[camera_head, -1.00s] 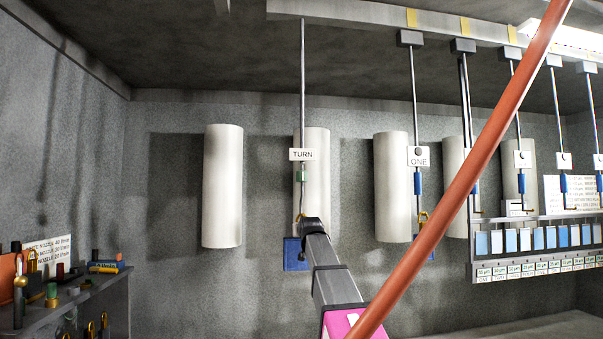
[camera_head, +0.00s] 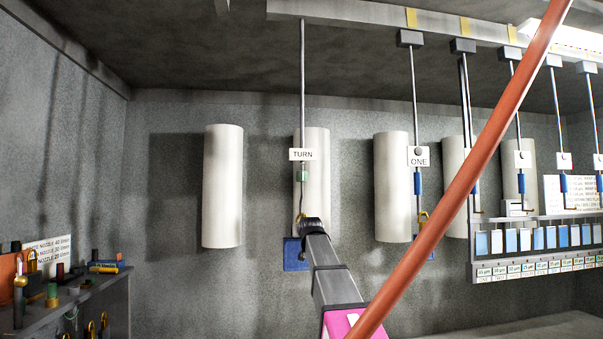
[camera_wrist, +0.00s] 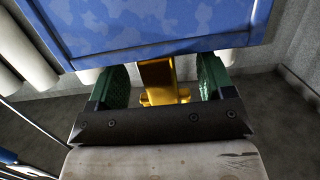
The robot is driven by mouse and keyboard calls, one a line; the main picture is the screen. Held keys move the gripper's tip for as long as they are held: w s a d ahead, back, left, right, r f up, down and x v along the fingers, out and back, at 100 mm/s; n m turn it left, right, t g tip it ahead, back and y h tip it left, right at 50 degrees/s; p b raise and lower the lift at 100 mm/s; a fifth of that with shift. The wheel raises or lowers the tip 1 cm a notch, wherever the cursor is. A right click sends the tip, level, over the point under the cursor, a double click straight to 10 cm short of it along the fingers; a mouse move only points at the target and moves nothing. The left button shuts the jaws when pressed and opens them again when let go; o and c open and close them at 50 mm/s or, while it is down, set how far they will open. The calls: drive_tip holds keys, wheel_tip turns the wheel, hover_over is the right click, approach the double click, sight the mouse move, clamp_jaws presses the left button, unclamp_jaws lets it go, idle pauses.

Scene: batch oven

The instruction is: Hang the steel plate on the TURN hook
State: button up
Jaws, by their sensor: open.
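The TURN hook hangs from the ceiling rail on a thin rod, with a white TURN sign (camera_head: 302,154) and a green sleeve (camera_head: 302,176). A blue-faced plate (camera_head: 293,258), which I take for the steel plate, is at its lower end, partly behind my gripper (camera_head: 310,224). The wrist view shows the plate (camera_wrist: 150,25) close up. Its yellow hanger (camera_wrist: 158,75) stands between my two green finger pads, with gaps at both sides. My gripper is open around the hanger. Whether the hanger rests on the hook's tip is too small to tell.
The ONE hook (camera_head: 418,157) hangs to the right, with several more hooks beyond it. White cylinders (camera_head: 223,185) line the back wall. A red-brown pole (camera_head: 465,180) crosses the right side in front. A rack of small plates (camera_head: 535,238) stands right; a cluttered shelf (camera_head: 75,300) stands left.

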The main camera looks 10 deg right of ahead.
drive_tip(key=s+r, duration=0.2)
drive_tip(key=s, duration=0.9)
drive_tip(key=s+f+g, duration=0.3)
drive_tip(key=f+g, duration=0.1)
drive_tip(key=f, duration=1.4)
drive_tip(key=s+f+g, duration=0.2)
drive_tip(key=f+g, duration=0.1)
drive_tip(key=f, duration=1.5)
drive_tip(key=s+f+g, duration=0.4)
drive_tip(key=s+f, duration=0.7)
drive_tip(key=f, duration=0.2)
drive_tip(key=s+f+g, duration=0.4)
drive_tip(key=s+f, duration=0.7)
drive_tip(key=f, duration=0.3)
drive_tip(key=shift+f+g, duration=0.2)
drive_tip(key=shift+g, duration=0.2)
